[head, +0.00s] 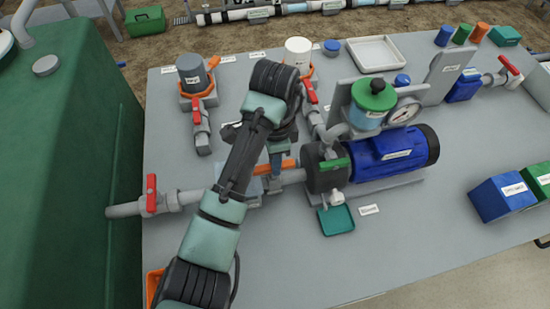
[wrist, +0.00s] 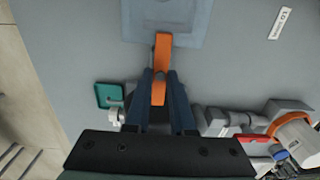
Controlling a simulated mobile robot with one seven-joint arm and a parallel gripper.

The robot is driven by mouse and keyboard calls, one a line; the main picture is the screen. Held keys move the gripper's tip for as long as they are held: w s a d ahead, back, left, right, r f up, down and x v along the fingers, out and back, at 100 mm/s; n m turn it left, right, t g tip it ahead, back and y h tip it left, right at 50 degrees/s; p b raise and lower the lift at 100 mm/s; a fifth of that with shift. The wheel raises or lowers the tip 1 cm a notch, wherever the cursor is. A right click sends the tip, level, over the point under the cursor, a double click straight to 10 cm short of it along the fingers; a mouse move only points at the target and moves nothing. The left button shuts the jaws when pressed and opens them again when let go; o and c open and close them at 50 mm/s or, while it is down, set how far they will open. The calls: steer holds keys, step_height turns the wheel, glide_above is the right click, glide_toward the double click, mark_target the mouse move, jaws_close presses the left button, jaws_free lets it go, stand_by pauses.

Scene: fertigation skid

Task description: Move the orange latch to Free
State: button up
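The orange latch (wrist: 162,48) shows in the wrist view as a narrow bar. One end lies over a blue-grey plate (wrist: 190,22), and the other runs down between my gripper's fingers. My gripper (wrist: 160,80) has one dark blue finger on each side of the latch. Whether the fingers press on it or only straddle it I cannot tell. In the head view, my gripper (head: 276,165) points down beside an orange bar (head: 289,165), left of the dark pump head, and my arm hides much of that area. I cannot read a Free mark.
A blue motor (head: 395,155) and its pump stand just right of my gripper. A pipe with a red-handled valve (head: 151,190) runs to the left. A small teal tray (head: 335,220) lies in front of the pump. The bench front is mostly clear.

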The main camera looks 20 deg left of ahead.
jaws_close()
steer(key=shift+r+p, duration=0.15)
steer(key=shift+p, duration=0.25)
steer(key=n+p, duration=0.3)
steer(key=shift+r, duration=0.15)
steer(key=n+p, duration=0.5)
steer(key=shift+w, duration=0.1)
steer(key=n+p, duration=0.2)
steer(key=n, duration=0.3)
steer(key=shift+a+n+p, duration=0.15)
steer(key=shift+n+p, duration=0.25)
steer(key=n, duration=0.2)
steer(key=n+p, duration=0.1)
steer(key=n, duration=0.1)
steer(key=shift+a+f, duration=0.1)
steer(key=shift+f, duration=0.1)
steer(key=shift+n, duration=0.3)
steer(key=o, duration=0.6)
jaws_free()
